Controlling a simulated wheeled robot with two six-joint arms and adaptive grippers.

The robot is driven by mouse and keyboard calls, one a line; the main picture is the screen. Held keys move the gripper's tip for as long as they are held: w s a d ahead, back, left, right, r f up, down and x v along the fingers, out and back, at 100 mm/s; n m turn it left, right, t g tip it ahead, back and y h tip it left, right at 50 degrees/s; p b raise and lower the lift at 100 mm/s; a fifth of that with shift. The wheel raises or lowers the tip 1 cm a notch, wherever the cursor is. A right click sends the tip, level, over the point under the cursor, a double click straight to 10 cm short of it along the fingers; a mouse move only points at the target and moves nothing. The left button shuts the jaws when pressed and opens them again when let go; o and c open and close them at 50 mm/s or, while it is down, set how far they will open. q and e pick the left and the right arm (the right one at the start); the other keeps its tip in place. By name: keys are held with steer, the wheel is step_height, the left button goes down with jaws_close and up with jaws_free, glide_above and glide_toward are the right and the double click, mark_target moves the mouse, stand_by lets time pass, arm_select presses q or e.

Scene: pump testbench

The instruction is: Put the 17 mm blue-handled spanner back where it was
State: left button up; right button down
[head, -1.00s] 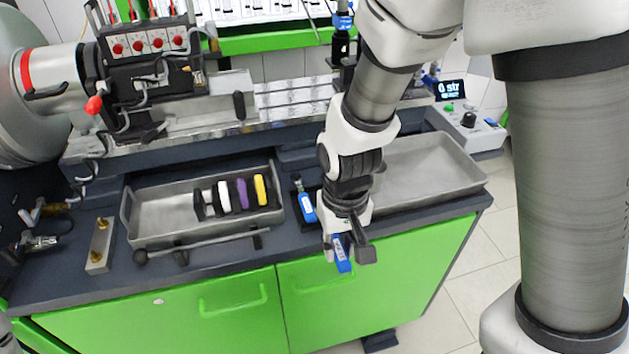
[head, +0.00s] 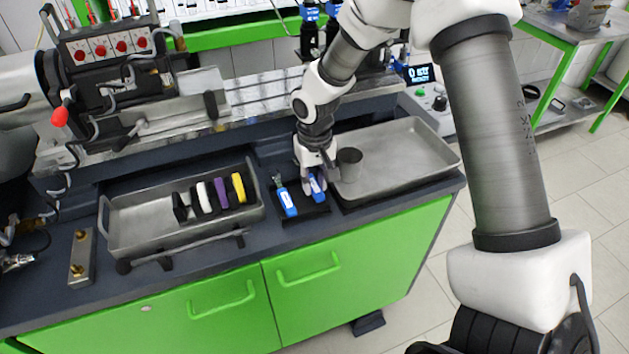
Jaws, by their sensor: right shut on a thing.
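My right gripper (head: 317,183) is shut on a blue-handled spanner (head: 316,191). It holds the spanner at the right side of a small black holder (head: 307,214) on the bench, between the two metal trays. I cannot tell whether the spanner touches the holder. A second blue-handled spanner (head: 287,202) lies in the left part of the holder. The size marks on the handles are too small to read. The held spanner's far end is hidden by the gripper. My left gripper is out of view.
A grey cup (head: 349,166) stands close to the right of the gripper, at the right tray (head: 410,160). The left tray (head: 140,225) holds several coloured-handled items. A dark rod tool (head: 190,252) lies before it. The green cabinet front (head: 360,270) drops below the bench edge.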

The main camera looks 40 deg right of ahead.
mark_target(315, 186)
steer(key=shift+w+f, duration=0.2)
steer(key=shift+f, duration=0.35)
steer(key=shift+s, duration=0.1)
steer(key=shift+s+f, duration=0.1)
steer(key=shift+f, duration=0.05)
steer(key=shift+f, duration=0.3)
steer(key=c, duration=1)
jaws_free()
steer(key=shift+r, duration=0.1)
step_height(315, 186, up, 13)
steer(key=shift+f, duration=0.1)
